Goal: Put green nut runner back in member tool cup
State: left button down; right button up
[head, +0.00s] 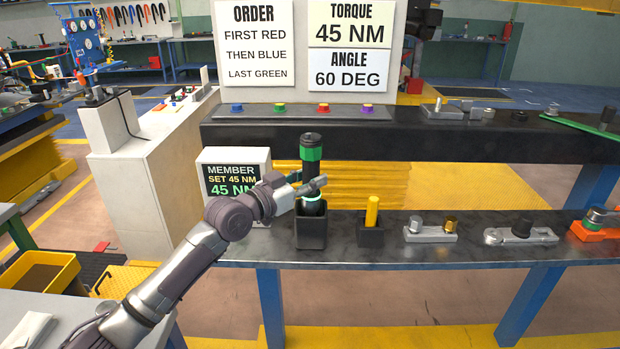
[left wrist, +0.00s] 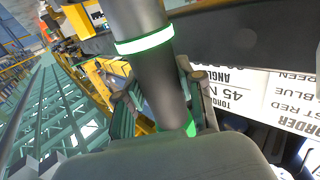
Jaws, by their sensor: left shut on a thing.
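The green nut runner (head: 311,150) is a black upright cylinder with a green band and a lighter ring lower down. My left gripper (head: 312,187) is shut around its middle. Its lower end is at the mouth of the black member tool cup (head: 311,232), and the cup's front wall hides the tip, so I cannot tell how deep it sits. In the left wrist view the nut runner (left wrist: 155,65) runs between the fingers (left wrist: 165,105). My right gripper is not in view.
The member display (head: 235,178) stands left of the cup. A smaller black cup (head: 370,237) with a yellow rod is to the right, then a grey socket holder (head: 431,236) and other tools. A dark upper shelf (head: 400,140) runs behind.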

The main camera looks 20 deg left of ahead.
pick_arm(q)
jog(key=shift+f+b, duration=0.5)
jog(key=shift+b, duration=0.05)
jog(key=shift+d+f, duration=0.1)
jog(key=shift+f, duration=0.15)
jog(key=c, duration=0.7)
grip_release()
jog(key=shift+o, duration=0.3)
jog(key=shift+f, duration=0.1)
jog(key=shift+f, duration=0.25)
jog(key=shift+s+f, duration=0.1)
jog(key=shift+s, duration=0.1)
